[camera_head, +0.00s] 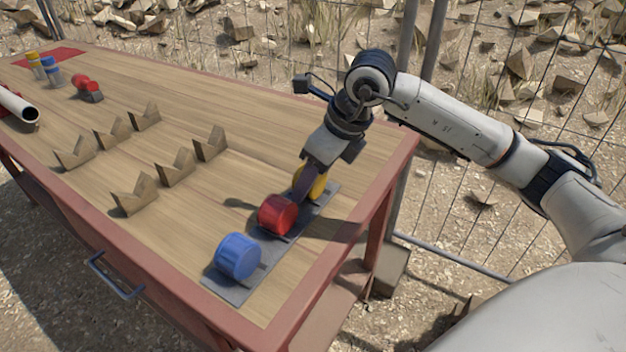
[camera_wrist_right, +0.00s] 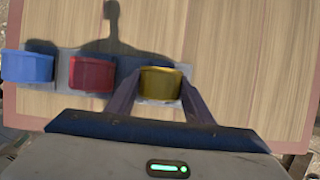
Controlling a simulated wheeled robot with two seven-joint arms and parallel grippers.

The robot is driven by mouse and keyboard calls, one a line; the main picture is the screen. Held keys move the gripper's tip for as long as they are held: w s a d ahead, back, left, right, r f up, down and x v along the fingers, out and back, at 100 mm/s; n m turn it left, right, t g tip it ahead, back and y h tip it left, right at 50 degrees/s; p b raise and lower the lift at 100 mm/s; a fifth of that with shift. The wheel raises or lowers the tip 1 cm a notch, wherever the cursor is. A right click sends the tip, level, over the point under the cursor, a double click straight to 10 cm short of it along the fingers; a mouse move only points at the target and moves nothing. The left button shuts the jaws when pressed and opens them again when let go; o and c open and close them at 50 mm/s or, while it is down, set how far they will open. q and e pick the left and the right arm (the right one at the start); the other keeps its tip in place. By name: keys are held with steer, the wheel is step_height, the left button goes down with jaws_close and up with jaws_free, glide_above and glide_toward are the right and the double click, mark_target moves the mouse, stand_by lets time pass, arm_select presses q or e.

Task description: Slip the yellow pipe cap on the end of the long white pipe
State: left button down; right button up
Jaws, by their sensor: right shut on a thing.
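The yellow pipe cap (camera_head: 318,186) stands at the far end of a grey strip on the table, partly hidden by my right gripper (camera_head: 307,180). In the right wrist view the yellow cap (camera_wrist_right: 160,83) sits between the two fingers of my right gripper (camera_wrist_right: 155,90), which is shut on it. The cap appears to be still at its place on the strip. The long white pipe (camera_head: 18,106) shows only its open end at the left edge of the head view, far from the cap. My left gripper is not in view.
A red cap (camera_head: 277,215) and a blue cap (camera_head: 238,257) share the grey strip (camera_head: 226,291) with the yellow one. Several V-notched wooden blocks (camera_head: 176,167) stand mid-table. Red fittings (camera_head: 88,88) and yellow and blue pieces (camera_head: 50,72) stand at the far left. The table's right back is clear.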

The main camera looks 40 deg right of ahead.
steer(key=shift+r+p, duration=2.85)
steer(key=shift+r, duration=1.15)
